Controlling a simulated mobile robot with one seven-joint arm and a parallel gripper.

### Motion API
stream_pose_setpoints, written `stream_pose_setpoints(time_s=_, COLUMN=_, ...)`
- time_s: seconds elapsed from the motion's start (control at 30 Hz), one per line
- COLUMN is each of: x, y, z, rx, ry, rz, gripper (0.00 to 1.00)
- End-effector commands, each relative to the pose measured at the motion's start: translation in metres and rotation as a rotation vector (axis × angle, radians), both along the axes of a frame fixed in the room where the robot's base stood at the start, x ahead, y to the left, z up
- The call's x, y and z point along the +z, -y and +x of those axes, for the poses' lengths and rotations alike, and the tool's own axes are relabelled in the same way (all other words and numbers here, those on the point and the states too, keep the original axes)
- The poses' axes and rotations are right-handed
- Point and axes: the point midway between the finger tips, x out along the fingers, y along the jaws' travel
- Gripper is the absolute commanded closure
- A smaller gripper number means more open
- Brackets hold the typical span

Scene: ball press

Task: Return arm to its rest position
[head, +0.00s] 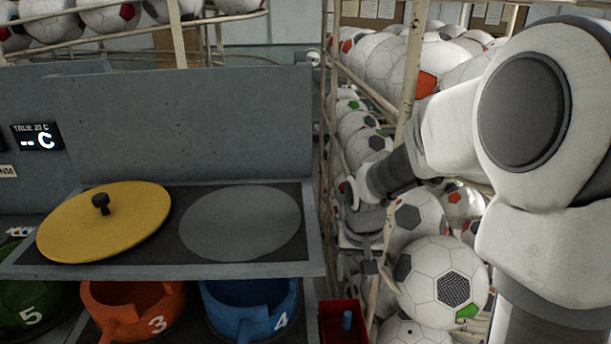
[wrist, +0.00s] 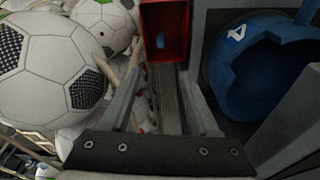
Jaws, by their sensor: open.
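My arm reaches in from the right in the head view and bends down in front of the ball racks. My gripper (head: 372,262) hangs at the middle right, beside the bench's right edge, and is partly hidden by a rack post and balls. In the wrist view my gripper (wrist: 158,85) shows two fingers spread apart with nothing between them. Beyond the fingertips is a small red bin (wrist: 178,52) with a blue peg in it. The bin also shows at the bottom of the head view (head: 335,310), below my gripper and to its left.
A yellow lid (head: 120,225) lies on the bench shelf next to a grey disc (head: 240,222). Below are an orange holder (head: 130,300), a blue holder (head: 250,300) and a green holder (head: 30,297). Soccer balls (head: 440,285) fill racks close around my arm.

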Motion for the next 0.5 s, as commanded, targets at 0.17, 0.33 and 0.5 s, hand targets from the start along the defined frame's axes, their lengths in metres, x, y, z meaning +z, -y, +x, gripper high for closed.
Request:
stream_pose_setpoints(time_s=0.17, x=0.03, y=0.003, z=-0.015, rx=0.016, ry=0.039, rz=-0.025, gripper=0.38)
stream_pose_setpoints(time_s=0.33, x=0.073, y=0.006, z=-0.045, rx=0.045, ry=0.1, rz=-0.055, gripper=0.38)
stream_pose_setpoints(time_s=0.5, x=0.108, y=0.008, z=-0.081, rx=0.071, ry=0.162, rz=-0.07, gripper=0.38)
